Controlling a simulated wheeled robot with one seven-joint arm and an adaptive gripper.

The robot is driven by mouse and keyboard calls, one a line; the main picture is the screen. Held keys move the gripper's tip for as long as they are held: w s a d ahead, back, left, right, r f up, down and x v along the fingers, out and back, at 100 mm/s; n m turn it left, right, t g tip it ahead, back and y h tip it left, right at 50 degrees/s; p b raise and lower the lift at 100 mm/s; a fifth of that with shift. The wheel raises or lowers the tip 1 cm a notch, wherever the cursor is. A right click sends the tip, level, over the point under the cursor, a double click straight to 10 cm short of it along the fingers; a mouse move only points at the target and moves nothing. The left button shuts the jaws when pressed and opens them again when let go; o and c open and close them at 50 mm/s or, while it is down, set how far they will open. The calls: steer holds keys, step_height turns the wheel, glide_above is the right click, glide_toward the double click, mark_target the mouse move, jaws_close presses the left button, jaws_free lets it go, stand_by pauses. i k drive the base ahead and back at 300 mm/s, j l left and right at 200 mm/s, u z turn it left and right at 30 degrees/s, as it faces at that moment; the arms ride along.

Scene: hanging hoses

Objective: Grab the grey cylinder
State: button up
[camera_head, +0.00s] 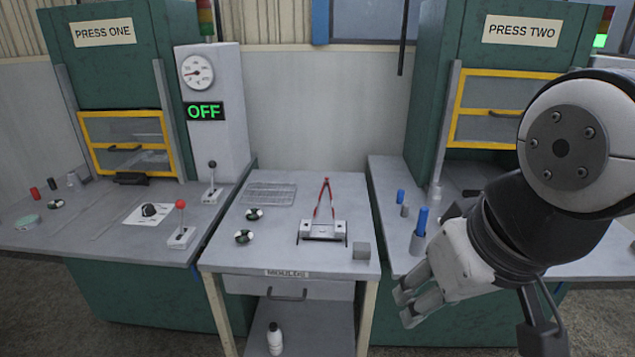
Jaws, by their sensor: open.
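A small grey cylinder (404,211) stands on the right-hand bench, just in front of a short blue cylinder (400,196). A larger grey cup-like cylinder (417,243) stands nearer the bench's front left, with a taller blue cylinder (422,219) rising from it. A pale grey cylinder (72,182) also stands at the far left on the left bench. My gripper (403,304) is open and appears empty at the lower right, pointing left. In the picture it is below the grey cylinders and apart from them.
The middle table (330,264) holds a grey block (361,251), a metal fixture with red-handled tool (324,229), round black-and-white parts (244,237) and a wire rack (270,194). A white bottle (275,338) stands below. Levers (181,232) rise from the left bench. Press two (500,100) backs the right bench.

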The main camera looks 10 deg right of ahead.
mark_target(406, 205)
steer(key=i+l+z, duration=0.1)
steer(key=i+l, duration=1)
steer(key=i+z, duration=0.05)
steer(key=i, duration=0.05)
